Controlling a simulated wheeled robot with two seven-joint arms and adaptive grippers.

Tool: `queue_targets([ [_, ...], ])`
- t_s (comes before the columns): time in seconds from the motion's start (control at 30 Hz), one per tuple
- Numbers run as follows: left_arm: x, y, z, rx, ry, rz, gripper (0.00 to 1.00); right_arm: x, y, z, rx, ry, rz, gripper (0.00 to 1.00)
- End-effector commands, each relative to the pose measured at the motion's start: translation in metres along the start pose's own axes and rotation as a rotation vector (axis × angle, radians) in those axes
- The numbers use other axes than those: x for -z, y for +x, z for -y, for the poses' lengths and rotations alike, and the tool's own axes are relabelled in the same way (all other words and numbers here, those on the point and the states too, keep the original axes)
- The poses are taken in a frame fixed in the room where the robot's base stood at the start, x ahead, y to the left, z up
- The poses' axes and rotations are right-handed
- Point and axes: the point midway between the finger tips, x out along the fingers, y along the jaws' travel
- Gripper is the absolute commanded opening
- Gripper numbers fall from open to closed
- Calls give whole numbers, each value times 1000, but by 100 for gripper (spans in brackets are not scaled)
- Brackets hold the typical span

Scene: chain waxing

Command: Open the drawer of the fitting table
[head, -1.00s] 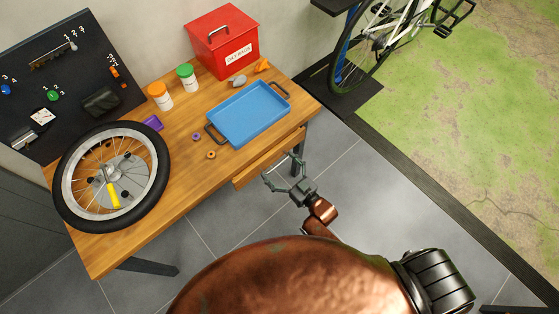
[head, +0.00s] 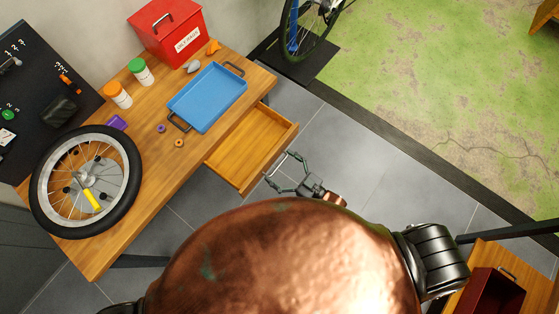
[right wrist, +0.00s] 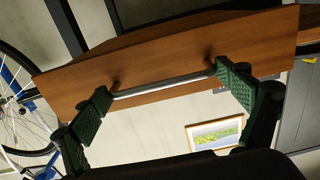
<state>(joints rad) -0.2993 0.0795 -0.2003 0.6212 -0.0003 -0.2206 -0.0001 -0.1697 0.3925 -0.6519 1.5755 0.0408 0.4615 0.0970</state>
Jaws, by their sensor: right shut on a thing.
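The wooden fitting table (head: 100,255) fills the left of the head view. Its drawer (head: 250,146) is pulled out toward me, and its bare wooden inside shows empty. My right gripper (head: 279,171) is at the drawer's front panel. In the right wrist view, its two green fingers (right wrist: 165,96) are at either end of the silver bar handle (right wrist: 165,86) on the wooden front panel (right wrist: 140,62); the gripper is shut on this handle. My left gripper is not in view.
On the tabletop are a blue tray (head: 208,97), a red box (head: 168,32), a spoked wheel (head: 85,182), and orange-lidded (head: 118,95) and green-lidded (head: 140,71) jars. Grey floor (head: 345,150) is free right of the drawer. A wooden unit with a dark red bin (head: 490,300) stands bottom right.

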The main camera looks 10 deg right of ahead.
Motion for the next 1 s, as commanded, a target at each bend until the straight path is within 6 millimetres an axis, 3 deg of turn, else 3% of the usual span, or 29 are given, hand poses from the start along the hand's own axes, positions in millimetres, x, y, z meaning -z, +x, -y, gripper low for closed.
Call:
queue_targets([
  [0.2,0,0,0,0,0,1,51,0,0,-2,-2,-1,0,49],
  [0.23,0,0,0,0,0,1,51,0,0,-2,-2,-1,0,94],
  [0.3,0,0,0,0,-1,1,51,0,0,-2,-2,-1,0,99],
  [0.67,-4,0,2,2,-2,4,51,0,-3,-1,-3,-1,1,99],
  [0.77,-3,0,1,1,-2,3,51,-1,-13,-1,-3,-1,2,99],
  [1.0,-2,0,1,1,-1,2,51,-1,-62,-1,-3,-1,4,99],
])
